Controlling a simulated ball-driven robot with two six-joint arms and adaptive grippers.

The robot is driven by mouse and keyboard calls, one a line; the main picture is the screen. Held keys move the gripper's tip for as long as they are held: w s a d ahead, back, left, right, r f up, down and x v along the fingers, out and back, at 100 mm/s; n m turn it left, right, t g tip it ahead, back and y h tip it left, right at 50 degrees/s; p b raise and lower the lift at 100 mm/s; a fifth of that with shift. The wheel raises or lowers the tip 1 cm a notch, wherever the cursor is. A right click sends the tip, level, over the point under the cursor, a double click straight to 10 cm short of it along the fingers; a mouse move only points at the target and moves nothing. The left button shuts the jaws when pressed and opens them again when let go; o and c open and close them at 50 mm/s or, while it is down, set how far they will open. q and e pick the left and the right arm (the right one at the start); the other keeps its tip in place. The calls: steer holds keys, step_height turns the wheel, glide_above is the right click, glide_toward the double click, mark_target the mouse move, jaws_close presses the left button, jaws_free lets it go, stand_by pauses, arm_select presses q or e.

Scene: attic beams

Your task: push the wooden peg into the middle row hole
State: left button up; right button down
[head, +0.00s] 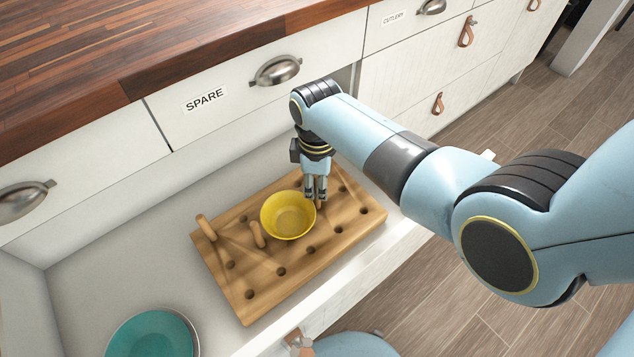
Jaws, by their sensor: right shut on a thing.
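A wooden pegboard (222,282) with several dark holes lies in the open drawer. My right gripper (317,200) is over the board, just right of a yellow bowl (289,214), with its fingers pointing down. Its fingers are shut on a wooden peg (319,205), of which only a small brown tip shows below them. I cannot tell whether that tip is in a hole. Two other wooden pegs stand in the board, one at its left corner (206,228) and one left of the bowl (257,235). The bowl rests on the board and hides some holes. My left gripper is not in view.
A teal bowl (153,334) sits in the drawer at the lower left. The drawer floor (110,270) between it and the board is clear. The cabinet front with a SPARE label (205,99) and the wooden counter (150,35) rise behind.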

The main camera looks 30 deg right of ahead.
steer(key=c, duration=1.2)
jaws_free()
steer(key=shift+r, duration=0.1)
step_height(320, 180, up, 12)
steer(key=shift+f, duration=0.1)
